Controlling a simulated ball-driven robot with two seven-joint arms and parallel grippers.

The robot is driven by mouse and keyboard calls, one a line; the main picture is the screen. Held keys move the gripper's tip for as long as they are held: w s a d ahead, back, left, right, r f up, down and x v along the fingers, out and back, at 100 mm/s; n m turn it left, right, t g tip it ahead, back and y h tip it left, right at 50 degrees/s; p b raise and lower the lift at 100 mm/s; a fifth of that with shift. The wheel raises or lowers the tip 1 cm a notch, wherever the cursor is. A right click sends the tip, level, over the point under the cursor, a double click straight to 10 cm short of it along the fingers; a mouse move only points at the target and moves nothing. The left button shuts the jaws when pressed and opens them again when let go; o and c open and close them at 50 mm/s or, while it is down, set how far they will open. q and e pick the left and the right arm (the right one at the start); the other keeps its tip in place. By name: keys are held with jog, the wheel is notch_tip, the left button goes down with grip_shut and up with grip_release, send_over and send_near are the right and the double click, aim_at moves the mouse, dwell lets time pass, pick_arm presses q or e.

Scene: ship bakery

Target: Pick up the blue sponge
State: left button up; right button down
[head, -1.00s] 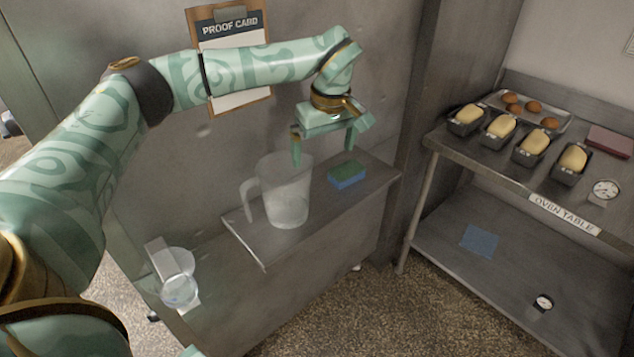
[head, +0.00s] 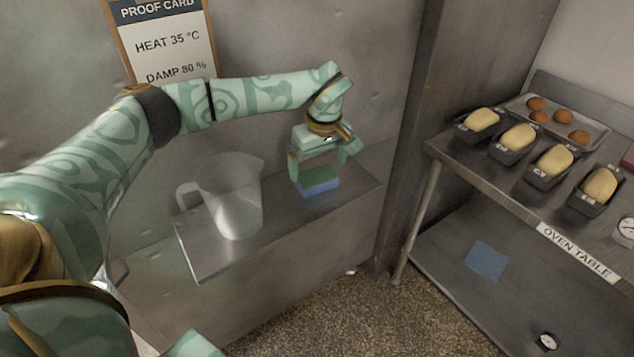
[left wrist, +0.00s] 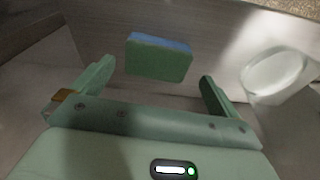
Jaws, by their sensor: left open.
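The blue sponge (head: 318,187) has a green top and lies on a metal shelf (head: 205,262), near its right end. In the left wrist view the sponge (left wrist: 158,58) shows between and beyond the fingertips. My left gripper (head: 322,168) is open just above the sponge, its fingers pointing down on either side. The left wrist view shows the gripper (left wrist: 155,82) empty, with the sponge apart from both fingers. My right gripper is in neither view.
A clear jug (head: 232,195) stands on the shelf left of the sponge. A proof card (head: 172,42) hangs on the wall behind my arm. The oven table (head: 500,175) at right holds several loaf tins and a tray of buns. A blue cloth (head: 487,261) lies on its lower shelf.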

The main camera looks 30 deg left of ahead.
aim_at(317, 176)
pick_arm(q)
jog(key=f, duration=0.1)
jog(key=f+b, duration=0.1)
jog(key=f, duration=0.2)
jog(key=shift+w+a+f, duration=0.1)
jog(key=shift+w+a, duration=0.25)
jog(key=shift+w, duration=0.05)
jog(key=shift+a+f, duration=0.1)
jog(key=shift+f, duration=0.4)
jog(key=c, duration=0.8)
jog(key=shift+r, duration=0.15)
notch_tip(317, 176, up, 9)
jog(key=shift+r+p, duration=0.1)
jog(key=shift+p, duration=0.85)
jog(key=shift+r, duration=0.35)
